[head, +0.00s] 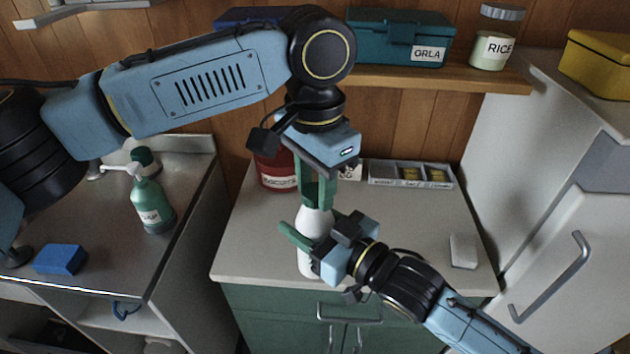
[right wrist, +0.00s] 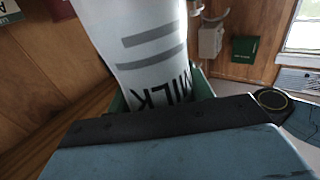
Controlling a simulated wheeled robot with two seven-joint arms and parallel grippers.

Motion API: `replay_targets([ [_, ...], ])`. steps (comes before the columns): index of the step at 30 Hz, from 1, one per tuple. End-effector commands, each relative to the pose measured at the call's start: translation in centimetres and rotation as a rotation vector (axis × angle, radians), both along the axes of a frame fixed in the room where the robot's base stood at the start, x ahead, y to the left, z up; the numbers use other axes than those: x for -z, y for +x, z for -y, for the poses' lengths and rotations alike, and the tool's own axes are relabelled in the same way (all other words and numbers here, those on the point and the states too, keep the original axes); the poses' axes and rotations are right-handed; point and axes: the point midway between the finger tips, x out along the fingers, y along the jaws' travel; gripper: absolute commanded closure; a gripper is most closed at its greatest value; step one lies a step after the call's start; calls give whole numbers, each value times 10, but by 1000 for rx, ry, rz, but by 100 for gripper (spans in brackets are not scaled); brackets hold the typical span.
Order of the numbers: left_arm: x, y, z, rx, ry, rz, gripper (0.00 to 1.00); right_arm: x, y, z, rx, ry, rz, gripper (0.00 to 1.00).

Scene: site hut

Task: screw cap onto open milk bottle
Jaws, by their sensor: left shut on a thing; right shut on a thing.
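The white milk bottle (head: 312,226) stands upright near the front of the counter in the head view. It also shows in the right wrist view (right wrist: 148,50), with grey bands and the word MILK. My right gripper (head: 314,243) is shut around the bottle's body from the right. My left gripper (head: 316,192) points straight down above the bottle, its green fingers shut on a dark green cap (head: 316,190). The cap is at the bottle's mouth; I cannot tell whether it touches the rim or sits on the thread. The fingers partly hide the cap and neck.
Behind the bottle are a red canister (head: 277,172) and a divided tray (head: 410,175). A white block (head: 463,251) lies at the counter's right. On the left worktop are a green soap bottle (head: 152,205) and a blue sponge (head: 60,260). A shelf (head: 440,77) runs behind.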

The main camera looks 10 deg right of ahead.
Motion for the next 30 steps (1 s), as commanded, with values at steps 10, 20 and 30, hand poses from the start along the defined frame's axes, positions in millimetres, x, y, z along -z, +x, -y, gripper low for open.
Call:
replay_targets([
  [10, 0, 1, 0, 379, 0, 1, 93, -1, 0, 0, -1, 2, 2, 100],
  [20, 0, 1, 0, 376, 0, 1, 44, -1, 0, 0, -1, 2, 2, 100],
  [30, -9, 1, 0, 376, 1, 2, 44, -1, 0, 0, -1, 1, 3, 100],
])
